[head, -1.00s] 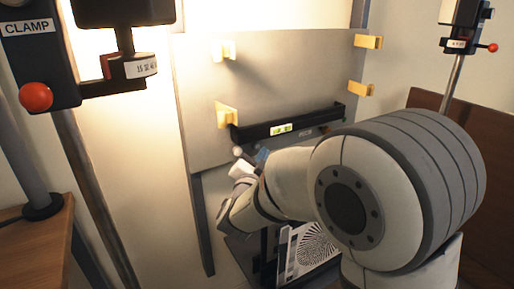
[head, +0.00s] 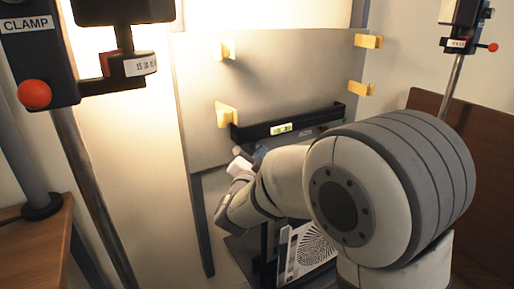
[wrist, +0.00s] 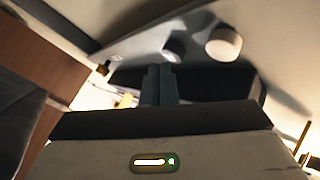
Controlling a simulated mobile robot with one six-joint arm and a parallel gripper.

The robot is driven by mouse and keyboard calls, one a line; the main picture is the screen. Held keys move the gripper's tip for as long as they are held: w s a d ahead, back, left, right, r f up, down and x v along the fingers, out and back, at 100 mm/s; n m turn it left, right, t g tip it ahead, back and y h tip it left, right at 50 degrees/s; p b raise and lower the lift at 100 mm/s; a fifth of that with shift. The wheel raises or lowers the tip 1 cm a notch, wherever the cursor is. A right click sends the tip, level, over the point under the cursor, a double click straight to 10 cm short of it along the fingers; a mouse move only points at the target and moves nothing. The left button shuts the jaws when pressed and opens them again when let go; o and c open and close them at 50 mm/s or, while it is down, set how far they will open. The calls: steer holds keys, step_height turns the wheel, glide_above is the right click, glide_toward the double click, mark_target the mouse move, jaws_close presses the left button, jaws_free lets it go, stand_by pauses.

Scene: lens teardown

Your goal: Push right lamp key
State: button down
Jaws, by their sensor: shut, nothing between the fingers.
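In the wrist view my gripper (wrist: 159,72) is shut and empty, its two dark fingers side by side and pointing at a dark panel (wrist: 205,86). A round pale knob (wrist: 223,42) stands out to the right of the fingertips, apart from them in the picture. A smaller grey round piece (wrist: 174,49) shows just beyond the tips. I cannot tell which of these, if either, is the right lamp key, or whether the fingertips touch anything. In the head view my arm hides most of the area around the gripper, below a black bar with a green level (head: 281,129).
A grey board (head: 290,80) with yellow clips (head: 226,114) stands behind my arm. A stand labelled CLAMP with a red knob (head: 34,94) is at the left. Another stand (head: 462,42) is at the right. A patterned chart (head: 312,247) lies low beside my arm.

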steer(key=shift+w+a, duration=0.2)
steer(key=shift+w, duration=0.15)
stand_by(0.3)
steer(key=shift+s, duration=0.1)
steer(key=shift+s+d+b, duration=0.4)
steer(key=shift+s+d, duration=0.1)
steer(key=shift+s, duration=0.15)
steer(key=shift+s, duration=0.1)
steer(key=s+d, duration=0.1)
steer(key=s, duration=0.1)
steer(key=s+d+b, duration=0.1)
steer(key=s+d, duration=0.1)
steer(key=shift+s+d+b, duration=0.2)
steer(key=shift+s+b, duration=0.1)
steer(key=shift+s, duration=0.1)
steer(key=shift+r, duration=0.1)
